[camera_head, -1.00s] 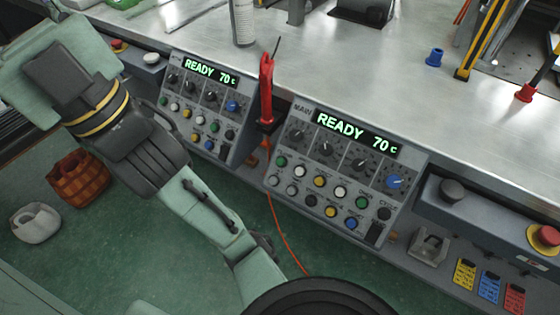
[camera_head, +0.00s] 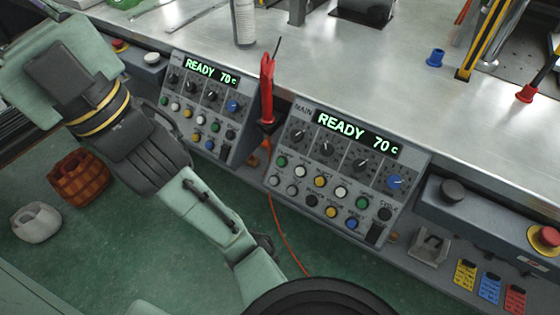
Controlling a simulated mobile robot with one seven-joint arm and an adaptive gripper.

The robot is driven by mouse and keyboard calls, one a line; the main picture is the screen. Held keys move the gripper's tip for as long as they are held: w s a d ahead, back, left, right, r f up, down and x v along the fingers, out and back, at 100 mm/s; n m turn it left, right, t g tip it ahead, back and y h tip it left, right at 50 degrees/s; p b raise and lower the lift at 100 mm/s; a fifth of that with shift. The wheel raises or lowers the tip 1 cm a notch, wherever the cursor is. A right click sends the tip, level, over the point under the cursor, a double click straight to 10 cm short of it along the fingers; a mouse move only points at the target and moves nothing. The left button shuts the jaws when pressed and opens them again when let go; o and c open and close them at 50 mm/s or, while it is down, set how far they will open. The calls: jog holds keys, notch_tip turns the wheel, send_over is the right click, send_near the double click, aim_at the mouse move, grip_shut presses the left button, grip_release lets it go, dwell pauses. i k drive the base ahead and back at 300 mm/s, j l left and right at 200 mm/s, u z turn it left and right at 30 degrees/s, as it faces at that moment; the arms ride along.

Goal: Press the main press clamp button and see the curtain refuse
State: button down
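The main press panel (camera_head: 300,143) stands at the table's front edge and carries the label MAIN. Its display (camera_head: 357,132) glows green with READY 70 c. Below a row of knobs are two rows of green, white, yellow, black and blue buttons (camera_head: 320,181). Their small labels are too blurred to tell which one is the clamp button. A yellow-and-black striped post (camera_head: 484,40) stands on the table at the upper right; I cannot tell whether it belongs to the curtain. My arm crosses the left side, in front of the floor. My gripper is out of view.
A second panel (camera_head: 243,119), also reading READY 70 c, stands to the left. A red tool (camera_head: 267,88) stands between the panels, with an orange cable below. A red stop button (camera_head: 549,236) and a black button (camera_head: 452,191) are at the right. The metal tabletop (camera_head: 340,75) is largely clear.

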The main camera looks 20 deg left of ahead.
aim_at(281, 162)
jog(key=k+j+z, duration=0.15)
jog(key=k, duration=0.25)
jog(key=k+j+z, duration=0.15)
jog(key=k, duration=0.3)
jog(key=j, duration=0.1)
